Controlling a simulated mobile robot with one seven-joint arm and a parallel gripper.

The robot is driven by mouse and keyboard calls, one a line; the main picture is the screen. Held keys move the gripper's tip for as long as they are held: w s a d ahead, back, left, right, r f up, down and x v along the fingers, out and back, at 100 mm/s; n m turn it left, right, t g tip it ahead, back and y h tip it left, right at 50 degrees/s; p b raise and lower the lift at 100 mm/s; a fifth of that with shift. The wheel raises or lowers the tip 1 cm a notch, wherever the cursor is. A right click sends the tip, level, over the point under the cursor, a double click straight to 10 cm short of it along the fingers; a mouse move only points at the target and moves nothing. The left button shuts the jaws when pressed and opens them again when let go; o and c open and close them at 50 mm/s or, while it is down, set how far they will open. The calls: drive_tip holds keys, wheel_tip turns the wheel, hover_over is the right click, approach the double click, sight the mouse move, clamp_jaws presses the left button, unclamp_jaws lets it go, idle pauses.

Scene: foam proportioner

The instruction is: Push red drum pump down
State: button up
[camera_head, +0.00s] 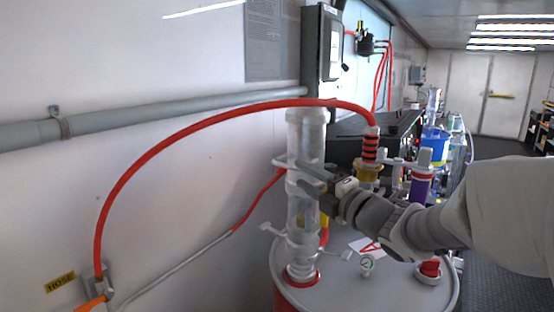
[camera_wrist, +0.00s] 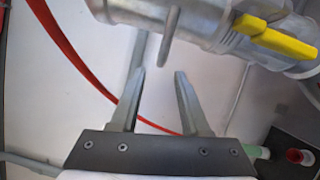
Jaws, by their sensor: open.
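The drum pump (camera_head: 303,228) is a tall, pale grey, upright cylinder on the grey-topped red drum (camera_head: 330,297). A red collar surrounds its foot. In the wrist view its metal body (camera_wrist: 150,12) crosses the top, with a thin grey bar (camera_wrist: 170,38) sticking out and a yellow lever (camera_wrist: 275,38) to the right. My gripper (camera_head: 301,175) is open and overlaps the middle of the cylinder in the head view. In the wrist view the fingers (camera_wrist: 160,68) are apart and empty, with the bar just beyond their tips. I cannot tell whether they touch the pump.
A red hose (camera_head: 180,138) arches from the wall fitting over the pump to a brass-coloured fitting (camera_head: 369,172). A grey pipe (camera_head: 200,116) runs along the wall. Bottles and equipment stand behind.

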sight(282, 163)
drive_tip(key=p+x, duration=0.1)
drive_tip(key=x, duration=0.8)
drive_tip(key=shift+w+a, duration=0.25)
drive_tip(key=shift+w, duration=0.05)
drive_tip(key=shift+c, duration=0.2)
clamp_jaws()
drive_tip(key=shift+r, duration=0.25)
idle(0.5)
